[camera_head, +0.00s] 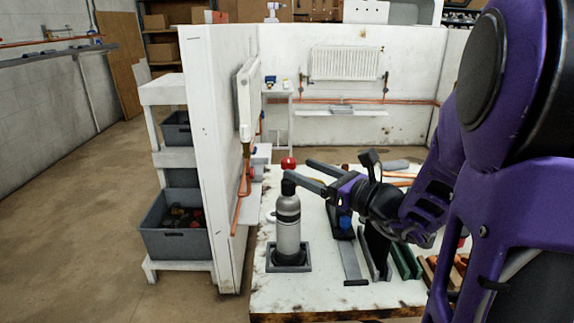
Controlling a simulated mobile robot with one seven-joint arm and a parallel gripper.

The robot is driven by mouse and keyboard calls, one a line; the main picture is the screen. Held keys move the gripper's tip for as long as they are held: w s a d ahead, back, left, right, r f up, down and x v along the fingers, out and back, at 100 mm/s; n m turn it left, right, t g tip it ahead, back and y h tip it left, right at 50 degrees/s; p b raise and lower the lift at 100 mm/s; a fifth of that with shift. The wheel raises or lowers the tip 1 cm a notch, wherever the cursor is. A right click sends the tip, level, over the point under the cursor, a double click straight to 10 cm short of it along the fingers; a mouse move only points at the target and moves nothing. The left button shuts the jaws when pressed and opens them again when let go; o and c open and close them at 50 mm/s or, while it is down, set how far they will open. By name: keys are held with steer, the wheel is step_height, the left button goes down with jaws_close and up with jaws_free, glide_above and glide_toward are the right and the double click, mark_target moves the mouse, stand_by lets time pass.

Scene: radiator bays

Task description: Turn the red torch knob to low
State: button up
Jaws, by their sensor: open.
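The torch is a grey cylinder (288,238) with a black top, standing upright in a dark square holder (289,263) on the white workbench. Its red knob (288,163) shows just above the black top. My gripper (295,173) reaches in from the right at knob height, with its two dark fingers apart and pointing left. The fingertips are close to the knob and the torch top. I cannot tell whether they touch the knob or stand around it. The knob's setting marks are too small to read.
The workbench (320,292) holds dark stands and green and brown blocks right of the torch, below my arm. A white partition wall (215,140) stands to the left, with copper pipes. A shelf with grey bins (176,242) stands beyond it. Floor at far left is clear.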

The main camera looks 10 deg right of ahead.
mark_target(294, 165)
steer(key=x, duration=0.5)
steer(key=shift+w+a, duration=0.1)
jaws_close()
